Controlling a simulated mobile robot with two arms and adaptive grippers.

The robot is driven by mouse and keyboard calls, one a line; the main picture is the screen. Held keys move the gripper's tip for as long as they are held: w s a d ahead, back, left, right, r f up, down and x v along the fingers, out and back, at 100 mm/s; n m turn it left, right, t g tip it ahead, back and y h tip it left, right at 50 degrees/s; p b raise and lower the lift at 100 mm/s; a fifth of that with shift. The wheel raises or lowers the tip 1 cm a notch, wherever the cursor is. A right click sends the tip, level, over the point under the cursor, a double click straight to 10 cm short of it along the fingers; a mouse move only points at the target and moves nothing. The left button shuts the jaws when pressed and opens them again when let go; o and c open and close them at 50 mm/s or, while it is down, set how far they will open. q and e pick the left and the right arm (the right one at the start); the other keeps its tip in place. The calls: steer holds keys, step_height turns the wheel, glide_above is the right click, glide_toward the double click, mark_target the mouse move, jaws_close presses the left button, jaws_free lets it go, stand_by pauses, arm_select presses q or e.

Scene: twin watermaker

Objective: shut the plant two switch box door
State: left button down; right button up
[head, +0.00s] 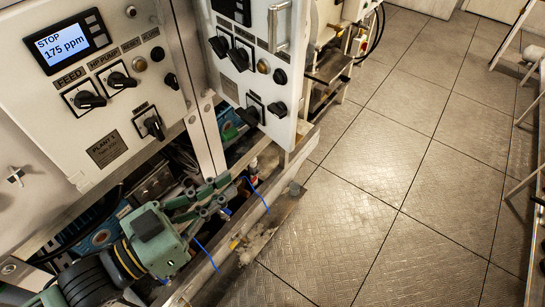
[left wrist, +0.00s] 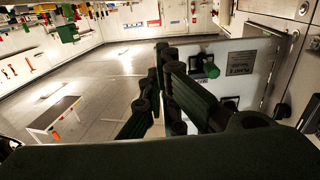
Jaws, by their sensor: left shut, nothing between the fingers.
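The plant two switch box door (head: 262,75) is the white panel right of the PLANT 1 panel in the head view. It stands swung outward at an angle, with a metal handle (head: 279,27) near its free edge and dark rotary switches on its face. In the left wrist view the white panel (left wrist: 262,80) with a grey nameplate shows behind my fingers. My left gripper (head: 228,190) is shut and empty, below the door's lower edge in the head view. Its fingers (left wrist: 162,52) overlap the panel's left edge in the left wrist view; I cannot tell whether they touch. My right gripper is not in view.
The PLANT 1 panel (head: 100,85), with a lit display reading STOP 175 ppm, is at the left. Pipes and blue parts sit below the panels inside a metal frame rail (head: 235,232). A railing stands at the far right.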

arm_select(q)
steer(key=p+x, duration=0.2)
steer(key=x, duration=0.9)
steer(key=shift+w+d+p, duration=0.2)
steer(key=shift+d+p, duration=0.1)
steer(key=shift+w, duration=0.15)
